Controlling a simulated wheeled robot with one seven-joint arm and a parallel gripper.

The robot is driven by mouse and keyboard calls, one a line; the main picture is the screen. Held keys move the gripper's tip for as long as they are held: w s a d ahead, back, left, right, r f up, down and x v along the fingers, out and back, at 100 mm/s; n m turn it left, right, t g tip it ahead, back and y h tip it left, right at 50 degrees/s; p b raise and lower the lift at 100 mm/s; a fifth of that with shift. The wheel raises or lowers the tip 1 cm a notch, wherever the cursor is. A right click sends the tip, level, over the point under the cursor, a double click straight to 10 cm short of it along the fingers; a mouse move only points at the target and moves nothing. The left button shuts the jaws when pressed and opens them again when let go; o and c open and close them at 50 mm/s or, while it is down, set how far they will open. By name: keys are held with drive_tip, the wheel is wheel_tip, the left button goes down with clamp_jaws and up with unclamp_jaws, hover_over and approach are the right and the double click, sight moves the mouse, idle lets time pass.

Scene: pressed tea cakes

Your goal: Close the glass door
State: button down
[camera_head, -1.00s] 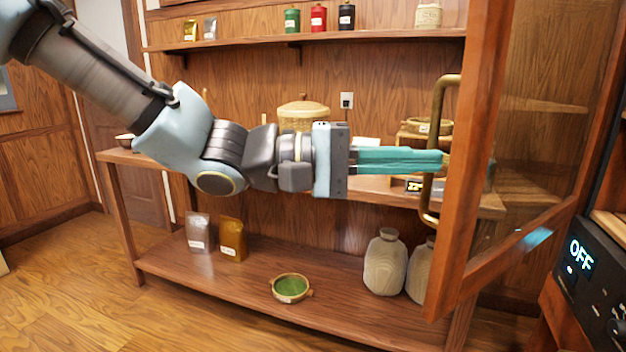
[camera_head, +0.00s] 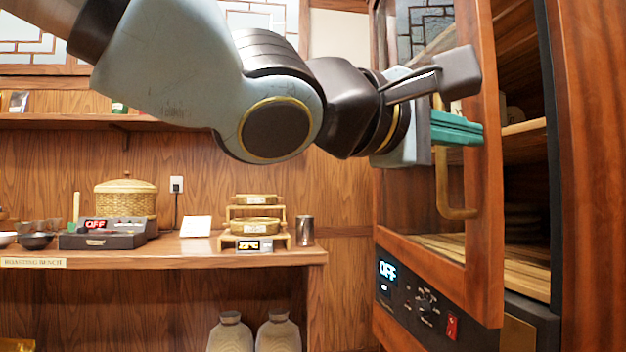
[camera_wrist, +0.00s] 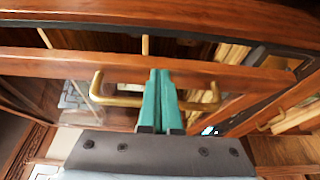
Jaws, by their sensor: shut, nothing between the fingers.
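The glass door (camera_head: 483,200) has a reddish wooden frame and stands partly open on a wooden cabinet, with a gap along its right side showing shelves inside. Its curved brass handle (camera_head: 442,185) is on the face toward my gripper. My gripper (camera_head: 478,131) has teal fingers, shut and empty, reaching to the door frame beside the handle. In the wrist view the shut fingers (camera_wrist: 160,75) lie across the brass handle (camera_wrist: 112,100), between its two ends. I cannot tell whether the fingertips touch the frame.
The cabinet's control panel (camera_head: 415,300) reads OFF below the door. A roasting bench (camera_head: 190,250) at the left holds a scale, a basket and small trays, with two jars (camera_head: 278,335) underneath. Wooden shelves (camera_head: 525,128) show inside the cabinet.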

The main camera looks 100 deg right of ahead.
drive_tip(key=s+b, duration=0.3)
drive_tip(key=s, duration=0.3)
drive_tip(key=shift+a, duration=0.3)
